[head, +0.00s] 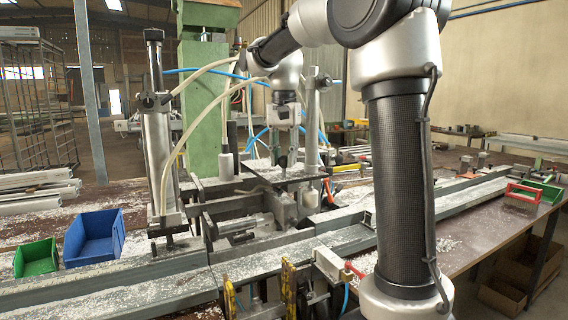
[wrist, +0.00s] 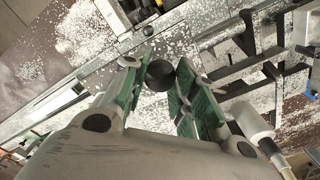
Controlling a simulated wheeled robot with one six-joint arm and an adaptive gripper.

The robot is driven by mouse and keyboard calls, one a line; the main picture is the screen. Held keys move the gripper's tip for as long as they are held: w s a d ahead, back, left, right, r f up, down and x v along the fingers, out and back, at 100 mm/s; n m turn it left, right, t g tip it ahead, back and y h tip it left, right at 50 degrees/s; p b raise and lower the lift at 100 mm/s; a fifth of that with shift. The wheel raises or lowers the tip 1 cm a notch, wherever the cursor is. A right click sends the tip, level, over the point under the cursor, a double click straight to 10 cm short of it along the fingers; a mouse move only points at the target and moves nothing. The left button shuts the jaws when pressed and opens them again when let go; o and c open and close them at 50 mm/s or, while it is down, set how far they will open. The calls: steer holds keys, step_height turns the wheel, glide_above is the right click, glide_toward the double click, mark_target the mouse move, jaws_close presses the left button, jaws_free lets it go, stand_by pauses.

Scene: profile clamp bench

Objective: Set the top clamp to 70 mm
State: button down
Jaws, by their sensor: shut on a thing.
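My gripper (head: 284,150) points down over the middle of the clamp bench in the head view. In the wrist view its green-padded fingers (wrist: 159,74) are shut on a dark round knob (wrist: 160,76), which shows end-on between the fingertips. The knob is too small to make out in the head view. An upright metal post (head: 312,115) stands just right of my gripper. I cannot tell which part is the top clamp, and no millimetre scale is readable.
A tall steel cylinder (head: 156,140) and a green column (head: 202,90) stand left of my gripper. Blue (head: 92,238) and green (head: 36,258) bins sit at left. Hoses hang close around the arm. Metal chips cover the rails.

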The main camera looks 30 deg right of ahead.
steer(key=c, duration=1.1)
jaws_free()
steer(key=shift+r, duration=0.2)
step_height(320, 180, up, 12)
steer(key=s+f+n+t, duration=0.1)
steer(key=s+f+n, duration=0.2)
steer(key=s+f, duration=0.4)
steer(key=s+f+n+t, duration=0.2)
steer(key=s+f+n, duration=0.1)
steer(key=s+f, duration=0.4)
steer(key=s+f+n+t, duration=0.1)
steer(key=s+f+n, duration=0.2)
steer(key=s+f, duration=0.4)
steer(key=shift+s+d+f, duration=0.15)
steer(key=shift+s+f, duration=0.05)
steer(key=shift+s, duration=0.75)
steer(key=shift+s+d+f, duration=0.15)
steer(key=shift+s, duration=0.75)
